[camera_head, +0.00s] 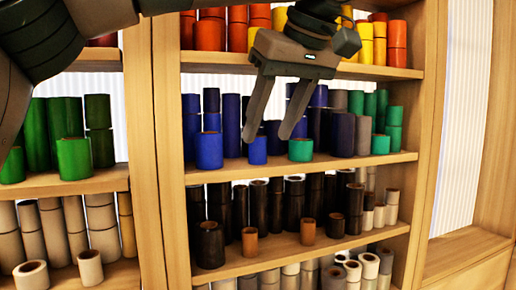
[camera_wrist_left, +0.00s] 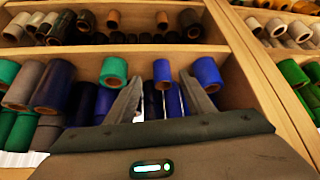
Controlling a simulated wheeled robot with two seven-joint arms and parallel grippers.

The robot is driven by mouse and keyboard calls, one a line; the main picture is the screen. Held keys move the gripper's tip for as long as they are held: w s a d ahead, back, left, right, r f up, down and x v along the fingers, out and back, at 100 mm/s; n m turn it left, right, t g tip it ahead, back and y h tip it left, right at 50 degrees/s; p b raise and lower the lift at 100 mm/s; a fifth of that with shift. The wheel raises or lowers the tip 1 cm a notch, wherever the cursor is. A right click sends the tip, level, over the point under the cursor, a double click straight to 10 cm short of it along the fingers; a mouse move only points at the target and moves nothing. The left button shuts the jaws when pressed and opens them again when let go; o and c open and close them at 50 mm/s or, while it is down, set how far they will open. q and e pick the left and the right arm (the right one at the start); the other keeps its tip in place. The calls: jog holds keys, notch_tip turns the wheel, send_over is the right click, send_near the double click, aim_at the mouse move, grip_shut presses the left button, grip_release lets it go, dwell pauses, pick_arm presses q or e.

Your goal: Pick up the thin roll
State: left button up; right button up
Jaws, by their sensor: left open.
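A thin blue roll (camera_head: 257,151) stands at the front edge of the middle shelf, between a wider blue roll (camera_head: 208,151) and a short green roll (camera_head: 300,150). My left gripper (camera_head: 267,138) reaches down from above with its two fingers spread and holds nothing. In the head view its fingertips are near the top of the thin roll, one on each side. In the left wrist view, which is upside down to the head view, the thin roll (camera_wrist_left: 162,74) appears between the open fingertips (camera_wrist_left: 161,80). I cannot tell the exact gap in depth. My right gripper is out of view.
The shelf board (camera_head: 340,162) has little bare room in front of the rolls. Taller blue, grey and green rolls crowd behind. A wooden upright (camera_head: 168,130) stands at the left, and black and brown rolls (camera_head: 306,232) fill the shelf below.

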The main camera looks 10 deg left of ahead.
aim_at(262, 137)
pick_arm(q)
jog(key=shift+w+a+f+p, duration=0.25)
jog(key=shift+a+f+p, duration=0.25)
jog(key=shift+p, duration=0.05)
jog(key=shift+p+x, duration=0.45)
jog(key=shift+x, duration=0.6)
jog(key=shift+w+a+f, duration=0.2)
jog(key=shift+f, duration=0.3)
jog(key=c, duration=1.1)
